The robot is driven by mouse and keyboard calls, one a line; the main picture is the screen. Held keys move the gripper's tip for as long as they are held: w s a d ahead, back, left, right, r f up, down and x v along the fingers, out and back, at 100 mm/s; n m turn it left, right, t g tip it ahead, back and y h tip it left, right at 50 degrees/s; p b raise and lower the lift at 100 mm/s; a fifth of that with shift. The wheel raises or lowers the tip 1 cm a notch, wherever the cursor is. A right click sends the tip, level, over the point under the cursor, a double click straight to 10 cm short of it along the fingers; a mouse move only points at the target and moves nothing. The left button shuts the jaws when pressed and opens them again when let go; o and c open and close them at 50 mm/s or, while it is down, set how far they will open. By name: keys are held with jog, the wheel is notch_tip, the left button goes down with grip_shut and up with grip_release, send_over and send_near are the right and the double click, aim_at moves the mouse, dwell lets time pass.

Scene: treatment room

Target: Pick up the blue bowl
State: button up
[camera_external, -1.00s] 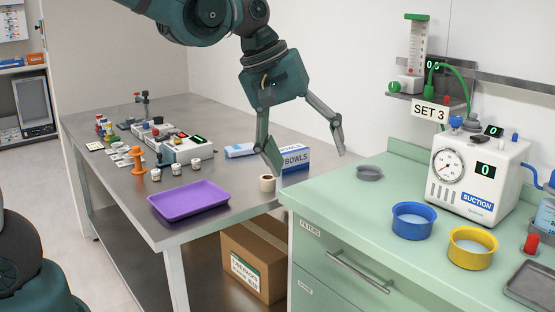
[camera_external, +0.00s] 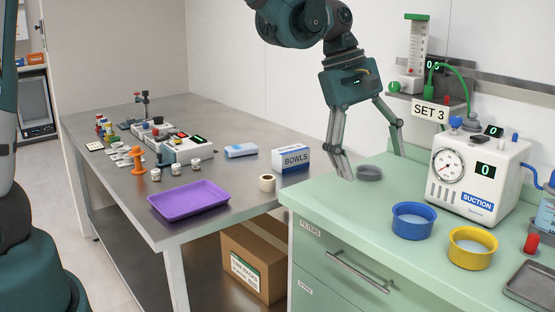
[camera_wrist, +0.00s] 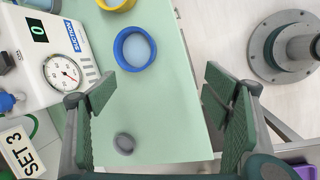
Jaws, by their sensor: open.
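The blue bowl (camera_external: 412,223) stands upright on the green counter (camera_external: 345,222), left of a yellow bowl (camera_external: 472,250). In the wrist view the blue bowl (camera_wrist: 134,49) lies beyond my fingertips, a little left of the middle between them. My gripper (camera_external: 371,168) is open and empty above the counter's back left part, near a small grey dish (camera_external: 369,173). In the wrist view my gripper (camera_wrist: 160,92) has its two fingers wide apart, with the grey dish (camera_wrist: 124,143) low between them. Nothing hides the blue bowl.
A white suction unit (camera_external: 478,175) with a gauge stands behind the bowls. A red-capped item (camera_external: 531,243) and a grey tray (camera_external: 533,285) are at the right. A metal table (camera_external: 115,185) at the left holds a purple tray (camera_external: 189,200) and a bowls box (camera_external: 291,158). The counter's front left is clear.

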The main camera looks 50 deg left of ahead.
aim_at(414, 216)
jog(key=w+d+f+n+g+h+p, duration=0.1)
jog(key=w+d+f+n+g+p, duration=0.1)
jog(key=w+d+f+n+p, duration=0.2)
jog(key=w+d+f, duration=0.1)
jog(key=w+f, duration=0.1)
jog(key=w, duration=0.1)
jog(key=shift+w+f, duration=0.3)
jog(key=shift+d, duration=0.1)
jog(key=shift+x, duration=1.3)
jog(key=shift+f, duration=0.15)
jog(key=shift+x, duration=2.45)
jog(key=shift+w, duration=0.1)
jog(key=c, duration=1)
